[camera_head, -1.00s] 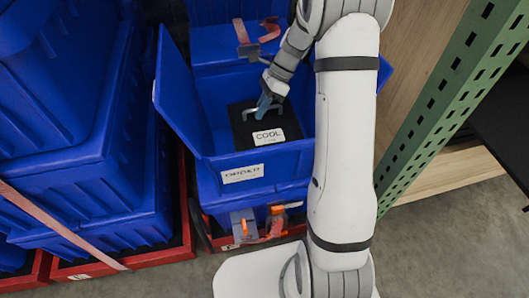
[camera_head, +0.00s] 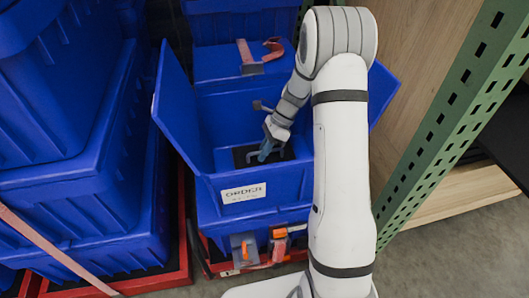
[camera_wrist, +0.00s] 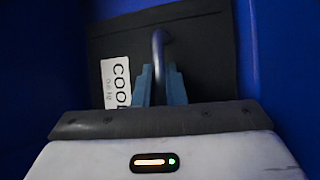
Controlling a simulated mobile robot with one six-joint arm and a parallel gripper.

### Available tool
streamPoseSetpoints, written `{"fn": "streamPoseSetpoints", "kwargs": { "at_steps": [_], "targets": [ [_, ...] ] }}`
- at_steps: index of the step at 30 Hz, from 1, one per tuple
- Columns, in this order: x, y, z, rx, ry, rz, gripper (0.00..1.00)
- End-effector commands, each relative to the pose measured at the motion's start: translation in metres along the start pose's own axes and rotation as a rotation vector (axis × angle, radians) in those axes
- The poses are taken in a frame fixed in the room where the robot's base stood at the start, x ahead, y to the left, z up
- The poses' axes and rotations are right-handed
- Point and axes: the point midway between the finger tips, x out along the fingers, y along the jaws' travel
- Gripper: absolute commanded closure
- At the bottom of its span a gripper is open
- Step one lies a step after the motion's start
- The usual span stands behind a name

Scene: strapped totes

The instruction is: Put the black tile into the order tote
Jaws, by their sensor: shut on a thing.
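The black tile (camera_head: 286,153) is inside the blue order tote (camera_head: 205,183), which has open flaps and a white ORDER label on its front. The front wall hides the tile's lower part in the head view. My gripper (camera_head: 266,154) is shut on the tile's grey loop handle. In the wrist view, the fingers (camera_wrist: 160,85) pinch the handle (camera_wrist: 158,45), and the tile (camera_wrist: 205,60) shows its white COOL label. Blue tote walls surround the tile. I cannot tell whether it touches the tote floor.
Stacked blue totes (camera_head: 70,120) with a pale red strap stand on the left. A green perforated rack post (camera_head: 445,120) rises on the right beside a wooden panel (camera_head: 405,60). A red strap with a buckle (camera_head: 262,58) lies on the blue tote behind.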

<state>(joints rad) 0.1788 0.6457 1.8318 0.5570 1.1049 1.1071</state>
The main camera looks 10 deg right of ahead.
Motion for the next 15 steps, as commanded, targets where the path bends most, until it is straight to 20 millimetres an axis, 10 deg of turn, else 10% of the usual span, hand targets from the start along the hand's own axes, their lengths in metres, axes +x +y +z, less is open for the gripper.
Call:
{"fn": "streamPoseSetpoints", "kwargs": {
  "at_steps": [15],
  "targets": [
    [0.0005,0.0,0.0005,-0.001,0.0,0.001,0.68]
  ]
}}
